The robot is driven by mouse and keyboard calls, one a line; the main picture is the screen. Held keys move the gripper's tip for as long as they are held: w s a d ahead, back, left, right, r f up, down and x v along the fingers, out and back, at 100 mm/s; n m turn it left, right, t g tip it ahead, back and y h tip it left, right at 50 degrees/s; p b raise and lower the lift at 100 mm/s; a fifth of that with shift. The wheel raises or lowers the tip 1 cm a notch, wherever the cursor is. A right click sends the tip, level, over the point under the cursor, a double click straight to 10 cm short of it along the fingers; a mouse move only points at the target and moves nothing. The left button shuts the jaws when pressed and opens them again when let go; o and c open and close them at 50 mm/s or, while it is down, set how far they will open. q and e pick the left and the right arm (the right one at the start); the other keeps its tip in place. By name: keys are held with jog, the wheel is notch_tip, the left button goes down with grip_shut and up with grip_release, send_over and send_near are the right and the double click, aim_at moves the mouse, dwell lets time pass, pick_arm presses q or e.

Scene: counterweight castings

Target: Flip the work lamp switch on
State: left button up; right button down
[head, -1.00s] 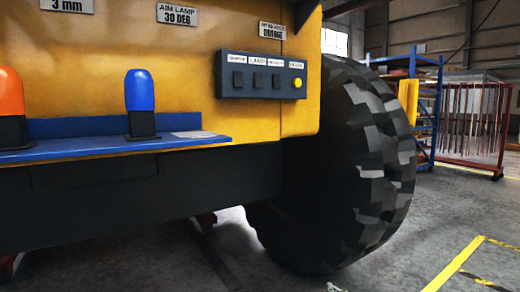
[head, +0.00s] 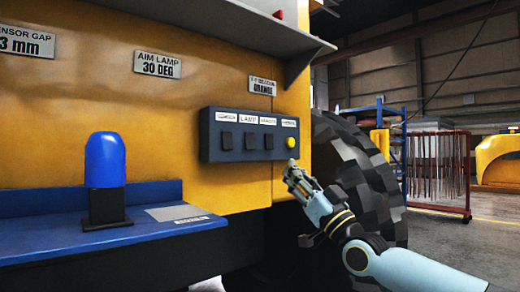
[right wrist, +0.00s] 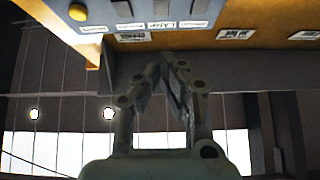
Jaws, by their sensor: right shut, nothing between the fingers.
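The dark blue switch panel (head: 212,150) is on the yellow machine side in the head view. It has three dark rocker switches and a yellow round button (head: 291,142) at its right end. The lamp switch (head: 250,141) is the middle rocker, under the LAMP label; its on or off position is too small to tell. My right gripper (head: 292,165) is shut and empty, just below the yellow button, right of the lamp switch. In the right wrist view, my gripper (right wrist: 166,60) has its fingertips together below the panel (right wrist: 118,9). My left gripper is not in view.
A blue shelf (head: 60,238) with a blue beacon (head: 104,162) juts out at the left. A grey ledge (head: 190,20) overhangs above the panel. A large tyre (head: 350,160) stands behind my right arm. Open floor lies to the right.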

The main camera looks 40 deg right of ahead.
jog(key=b, duration=0.2)
send_near(252, 137)
jog(key=s+r, duration=0.2)
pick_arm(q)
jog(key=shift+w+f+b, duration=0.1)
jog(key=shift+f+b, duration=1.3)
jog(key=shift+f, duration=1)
pick_arm(e)
jog(key=shift+w+a+r, duration=0.1)
jog(key=shift+w+r, duration=0.1)
jog(key=shift+w, duration=0.8)
jog(key=shift+w+r, duration=0.15)
jog(key=shift+w, duration=0.85)
jog(key=shift+w+a+r, duration=0.1)
jog(key=shift+w+r, duration=0.1)
jog(key=shift+w, duration=0.75)
